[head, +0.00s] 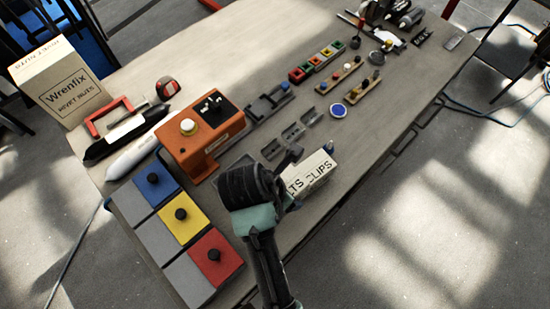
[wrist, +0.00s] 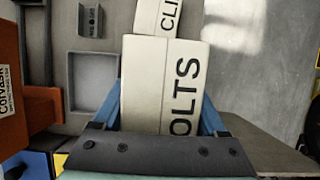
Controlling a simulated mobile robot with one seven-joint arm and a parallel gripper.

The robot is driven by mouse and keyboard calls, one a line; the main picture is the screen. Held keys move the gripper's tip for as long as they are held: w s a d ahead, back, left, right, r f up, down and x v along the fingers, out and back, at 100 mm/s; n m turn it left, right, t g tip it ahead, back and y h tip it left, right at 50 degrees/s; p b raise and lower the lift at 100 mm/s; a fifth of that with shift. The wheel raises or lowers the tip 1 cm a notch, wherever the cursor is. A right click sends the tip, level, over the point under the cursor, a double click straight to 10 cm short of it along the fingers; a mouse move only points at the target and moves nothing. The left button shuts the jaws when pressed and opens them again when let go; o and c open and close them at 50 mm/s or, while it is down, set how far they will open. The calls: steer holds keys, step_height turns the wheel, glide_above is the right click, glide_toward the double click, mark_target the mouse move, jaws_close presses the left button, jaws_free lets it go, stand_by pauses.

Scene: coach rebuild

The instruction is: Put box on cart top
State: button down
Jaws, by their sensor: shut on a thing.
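My gripper (head: 284,184) is over the near edge of the workbench. In the wrist view its two blue fingers (wrist: 160,112) stand either side of a white box lettered BOLTS (wrist: 145,85) and are shut on it. In the head view this box (head: 296,188) is partly hidden behind my gripper. A similar box lettered CLIPS (head: 319,168) is just beyond it; it also shows in the wrist view (wrist: 153,20). I cannot tell whether the held box is clear of the bench. I cannot pick out a cart top for certain.
The grey workbench (head: 232,45) holds an orange device (head: 205,145) and blue, yellow and red lidded bins (head: 215,257) left of my gripper. Grey trays (head: 292,133) lie behind it. A Wrenfix carton (head: 70,90) stands at the far left. Floor at right is largely clear.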

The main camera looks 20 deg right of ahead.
steer(key=f, duration=0.5)
steer(key=shift+s+d, duration=0.1)
steer(key=shift+s, duration=0.1)
steer(key=shift+f+p, duration=0.3)
steer(key=shift+f, duration=1.9)
steer(key=shift+w+f, duration=0.1)
jaws_free()
